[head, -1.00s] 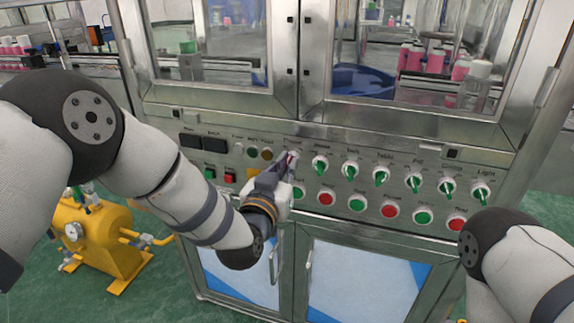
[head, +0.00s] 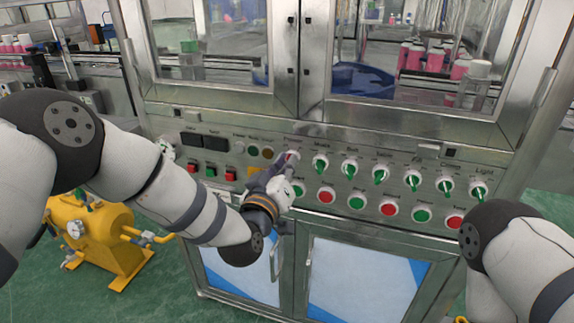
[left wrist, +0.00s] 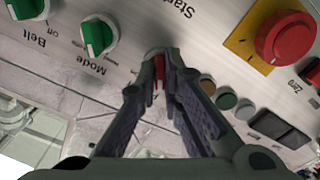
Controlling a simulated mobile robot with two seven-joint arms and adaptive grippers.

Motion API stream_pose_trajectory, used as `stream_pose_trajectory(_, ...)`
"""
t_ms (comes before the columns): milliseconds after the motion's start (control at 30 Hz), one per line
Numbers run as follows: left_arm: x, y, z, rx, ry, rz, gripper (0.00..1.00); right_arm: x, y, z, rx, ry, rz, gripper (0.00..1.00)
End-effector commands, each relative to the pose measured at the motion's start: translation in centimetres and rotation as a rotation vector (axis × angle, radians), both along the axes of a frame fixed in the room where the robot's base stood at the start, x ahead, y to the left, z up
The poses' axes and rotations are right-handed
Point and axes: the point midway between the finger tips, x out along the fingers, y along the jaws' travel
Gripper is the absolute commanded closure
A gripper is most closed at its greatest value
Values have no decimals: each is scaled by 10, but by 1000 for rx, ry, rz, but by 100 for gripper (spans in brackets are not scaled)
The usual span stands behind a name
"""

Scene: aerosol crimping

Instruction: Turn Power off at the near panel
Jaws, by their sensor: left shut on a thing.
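The near panel (head: 400,160) is a metal control strip below the glass doors. The Power knob (head: 293,155) has a red handle on a pale round base, at the left end of a row of green-handled knobs. My left gripper (head: 285,162) is at this knob. In the left wrist view my left gripper (left wrist: 158,76) has its two fingertips closed around the red handle (left wrist: 159,67), one on each side. The fingers hide part of the knob's base and its markings. My right arm shows at the lower right, but its gripper is out of view.
Green-handled knobs, among them the Mode knob (left wrist: 96,36) and Belt knob (left wrist: 27,8), sit beside the held knob. Round red and green buttons (head: 326,195) line the row below. A red emergency button (left wrist: 286,38) on a yellow plate is close to the gripper.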

Motion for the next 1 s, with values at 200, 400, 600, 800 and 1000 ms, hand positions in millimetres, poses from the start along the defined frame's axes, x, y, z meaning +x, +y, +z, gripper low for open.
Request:
stream_pose_trajectory(200,-1,-1,-1,-5,5,-1,100,0,0,0,0,0,0,100)
stream_pose_trajectory(400,-1,-1,-1,-4,4,-1,77,0,0,0,0,1,0,100)
stream_pose_trajectory(600,0,0,-1,-3,3,-1,72,0,0,0,0,0,0,100)
stream_pose_trajectory(800,-9,3,-1,-2,5,-1,72,0,0,0,0,0,0,100)
stream_pose_trajectory(1000,-59,19,-1,-2,7,-2,72,0,0,0,0,0,0,100)
